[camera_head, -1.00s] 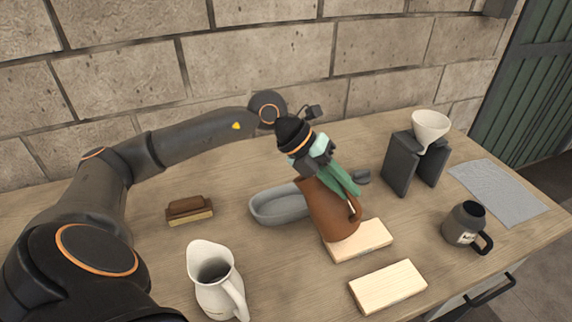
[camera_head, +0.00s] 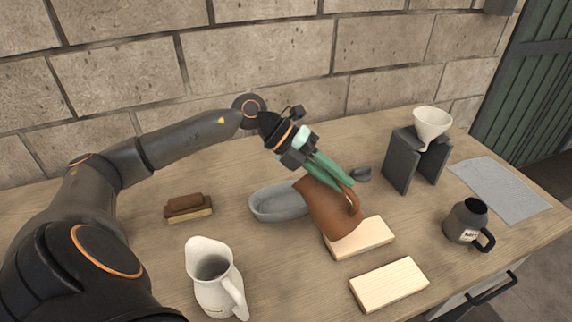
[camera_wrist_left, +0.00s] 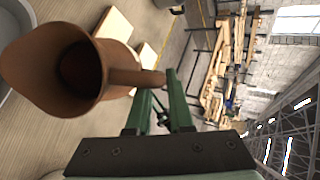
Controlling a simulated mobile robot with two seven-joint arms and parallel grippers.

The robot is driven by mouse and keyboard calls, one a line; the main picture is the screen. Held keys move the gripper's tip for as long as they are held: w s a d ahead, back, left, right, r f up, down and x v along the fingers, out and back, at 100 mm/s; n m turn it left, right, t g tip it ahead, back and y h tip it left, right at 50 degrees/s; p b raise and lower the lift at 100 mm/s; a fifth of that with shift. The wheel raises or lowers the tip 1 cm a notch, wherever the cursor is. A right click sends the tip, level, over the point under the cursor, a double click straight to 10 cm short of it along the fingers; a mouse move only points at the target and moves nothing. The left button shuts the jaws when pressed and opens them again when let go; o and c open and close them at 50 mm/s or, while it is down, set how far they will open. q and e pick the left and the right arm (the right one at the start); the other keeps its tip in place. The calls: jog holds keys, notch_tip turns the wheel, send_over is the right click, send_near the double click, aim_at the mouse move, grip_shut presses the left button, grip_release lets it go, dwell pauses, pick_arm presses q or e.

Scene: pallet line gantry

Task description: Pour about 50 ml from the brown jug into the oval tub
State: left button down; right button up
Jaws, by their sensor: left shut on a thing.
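The brown jug (camera_head: 328,208) is tilted a little to the left in the head view, its mouth toward the oval tub. My left gripper (camera_head: 345,185) is shut on the jug's handle. In the left wrist view the jug (camera_wrist_left: 50,95) shows its open mouth and dark inside, and the green fingers (camera_wrist_left: 165,105) close on the handle; I cannot make out a liquid level. The grey oval tub (camera_head: 270,203) stands on the table just left of the jug, partly hidden behind it. No stream shows between them. My right gripper is not in view.
A white jug (camera_head: 215,280) stands in front of the tub, a brush (camera_head: 188,208) to its left. Wooden blocks (camera_head: 362,240) (camera_head: 388,285) lie beneath and before the brown jug. A funnel (camera_head: 431,127) on a dark stand (camera_head: 402,165), a grey cloth (camera_head: 498,190) and a dark mug (camera_head: 467,222) are right.

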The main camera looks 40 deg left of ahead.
pick_arm(q)
jog(key=shift+a+f+h+b, duration=0.4)
jog(key=shift+a+h+b, duration=0.25)
jog(key=shift+b, duration=0.8)
jog(key=shift+a+n+h+b, duration=0.3)
jog(key=shift+a+h+b, duration=0.15)
jog(key=shift+b, duration=0.1)
dwell(1.5)
jog(key=shift+r, duration=0.15)
